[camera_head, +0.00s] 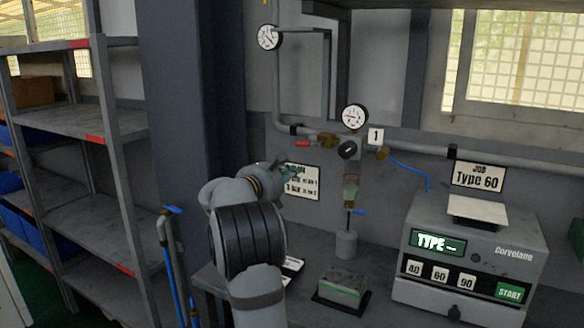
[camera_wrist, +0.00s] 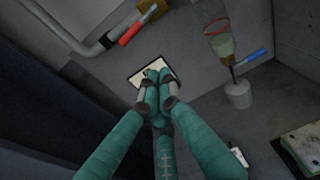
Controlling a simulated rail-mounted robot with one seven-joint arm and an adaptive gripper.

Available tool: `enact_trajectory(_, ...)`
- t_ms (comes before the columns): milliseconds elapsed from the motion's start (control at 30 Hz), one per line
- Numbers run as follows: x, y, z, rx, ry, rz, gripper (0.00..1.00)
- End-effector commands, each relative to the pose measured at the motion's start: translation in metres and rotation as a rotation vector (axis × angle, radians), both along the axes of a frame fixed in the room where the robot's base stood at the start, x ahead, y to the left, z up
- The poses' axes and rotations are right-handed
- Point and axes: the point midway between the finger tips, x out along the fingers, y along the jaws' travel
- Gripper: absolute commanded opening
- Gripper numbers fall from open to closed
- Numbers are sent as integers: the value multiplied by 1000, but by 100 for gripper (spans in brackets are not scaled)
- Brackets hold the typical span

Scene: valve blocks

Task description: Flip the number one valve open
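A plate marked 1 (camera_head: 375,136) hangs on the wall pipe. To its left is a brass valve (camera_head: 327,140) with a red lever (camera_head: 303,144) pointing left along the pipe. In the wrist view the red lever (camera_wrist: 131,33) is at the top, slanting down-left from the brass fitting (camera_wrist: 147,8). My gripper (camera_head: 290,171) is below and left of the red lever, apart from it. In the wrist view the teal fingertips of my gripper (camera_wrist: 158,74) meet with nothing seen between them, in front of a wall sign (camera_wrist: 140,77).
A blue lever (camera_head: 358,212) sits lower, under a red-ringed sight glass (camera_head: 350,189); it also shows in the wrist view (camera_wrist: 257,54). Two gauges (camera_head: 355,116) (camera_head: 268,38) are above. A Corvelano machine (camera_head: 470,255) and green-edged block (camera_head: 343,289) stand on the bench.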

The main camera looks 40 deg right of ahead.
Motion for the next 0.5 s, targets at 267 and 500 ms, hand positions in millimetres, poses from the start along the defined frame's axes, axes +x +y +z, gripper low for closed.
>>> enact_trajectory(267, 23, -55, -6, 1, 1, -3, 0)
enact_trajectory(500, 32, -66, 15, 1, -4, 2, 0)
